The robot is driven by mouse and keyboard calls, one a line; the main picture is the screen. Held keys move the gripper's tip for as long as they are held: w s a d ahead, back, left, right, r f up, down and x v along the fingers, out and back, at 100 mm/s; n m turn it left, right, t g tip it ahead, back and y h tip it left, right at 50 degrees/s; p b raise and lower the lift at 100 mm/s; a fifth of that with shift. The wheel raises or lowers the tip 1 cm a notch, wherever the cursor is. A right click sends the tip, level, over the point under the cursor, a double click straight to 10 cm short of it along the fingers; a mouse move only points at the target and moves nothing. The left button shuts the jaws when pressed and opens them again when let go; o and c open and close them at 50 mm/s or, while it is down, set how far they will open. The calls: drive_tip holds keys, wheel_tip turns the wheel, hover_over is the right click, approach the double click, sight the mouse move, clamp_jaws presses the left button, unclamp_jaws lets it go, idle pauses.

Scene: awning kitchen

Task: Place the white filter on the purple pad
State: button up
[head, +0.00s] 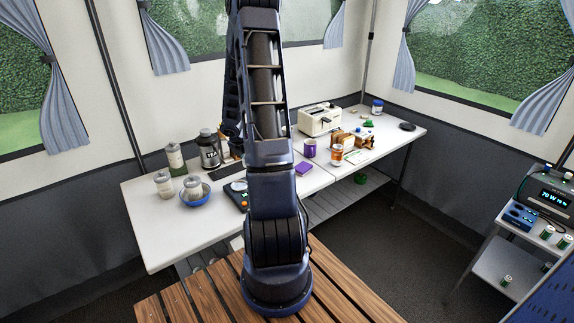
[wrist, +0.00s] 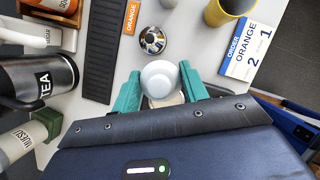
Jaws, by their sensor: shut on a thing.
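In the wrist view, my gripper (wrist: 164,88) has its teal fingers closed on either side of a white, rounded, cup-like object (wrist: 160,77), which appears to be the white filter. Its lower part is partly hidden by the gripper body. In the head view, the purple pad (head: 304,169) lies flat on the white table, just right of my arm. My gripper and the held filter are hidden behind my arm there. The purple pad does not show in the wrist view.
A purple mug (head: 310,148) stands behind the pad, with an orange-labelled jar (head: 337,154) to its right. The wrist view shows a silver domed object (wrist: 152,40), a TEA flask (wrist: 38,78), a yellow cup (wrist: 224,13) and an ORDER sign (wrist: 247,48).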

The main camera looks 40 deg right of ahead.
wheel_tip(320, 180, up, 18)
drive_tip(key=m, duration=0.1)
hover_over(305, 164)
drive_tip(key=s+a, duration=0.1)
drive_tip(key=a, duration=0.1)
wheel_tip(305, 164, down, 26)
drive_tip(key=shift+a+r, duration=0.1)
drive_tip(key=shift+r, duration=0.1)
idle(0.4)
drive_tip(key=shift+f+g, duration=0.15)
drive_tip(key=shift+g, duration=0.15)
drive_tip(key=o, duration=1)
